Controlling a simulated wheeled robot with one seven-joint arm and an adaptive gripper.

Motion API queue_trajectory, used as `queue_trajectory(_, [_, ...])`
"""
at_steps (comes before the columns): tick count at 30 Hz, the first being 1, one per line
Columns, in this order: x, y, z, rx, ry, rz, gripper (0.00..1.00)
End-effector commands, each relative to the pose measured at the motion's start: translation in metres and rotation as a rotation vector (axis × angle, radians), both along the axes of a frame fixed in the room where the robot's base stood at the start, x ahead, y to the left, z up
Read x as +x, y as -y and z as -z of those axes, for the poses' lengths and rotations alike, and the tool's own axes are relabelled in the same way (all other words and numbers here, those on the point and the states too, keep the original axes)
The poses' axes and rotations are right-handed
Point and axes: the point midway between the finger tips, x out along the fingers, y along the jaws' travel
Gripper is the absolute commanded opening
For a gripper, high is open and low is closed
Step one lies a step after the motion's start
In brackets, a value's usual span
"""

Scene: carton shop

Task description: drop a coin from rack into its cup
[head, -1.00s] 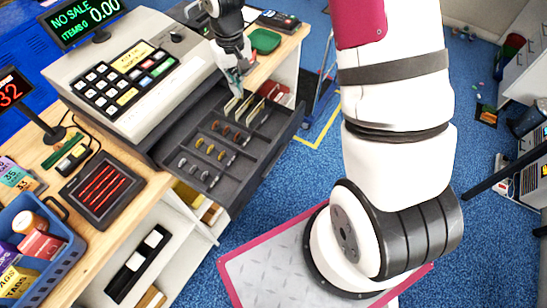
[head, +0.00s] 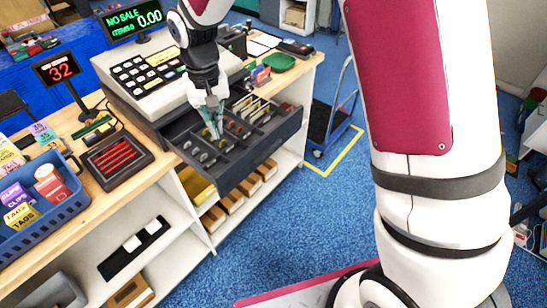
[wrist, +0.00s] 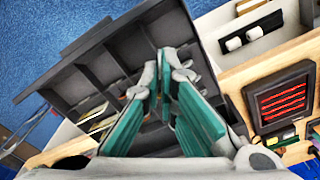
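The open cash drawer (head: 255,160) holds upright coins in rows in its left part, with dark dividers between them. Silver-grey coins (head: 203,157) stand in the near-left row. Gold and copper-coloured coins stand farther right, partly hidden by my gripper. My gripper (head: 213,130) points down over these coin rows. In the wrist view, my gripper (wrist: 158,70) has teal-padded fingers with a narrow gap between the tips, and I see no coin between them. The fingers hide part of the drawer there. I cannot tell which compartment is the coin's cup.
The cash register (head: 150,80) stands behind the drawer. A red-striped tray (head: 117,160) and a blue basket (head: 45,215) are on the counter at the left. A green dish (head: 280,63) lies beyond the drawer. Banknotes (head: 256,108) fill the far drawer slots.

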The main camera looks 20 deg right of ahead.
Motion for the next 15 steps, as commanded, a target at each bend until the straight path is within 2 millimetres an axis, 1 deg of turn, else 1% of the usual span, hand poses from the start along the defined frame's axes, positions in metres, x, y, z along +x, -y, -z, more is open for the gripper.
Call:
queue_trajectory(9, [0.000, 0.000, 0.034, 0.000, -0.004, -0.001, 0.00])
queue_trajectory(15, [0.000, 0.000, 0.051, -0.001, -0.002, -0.001, 0.00])
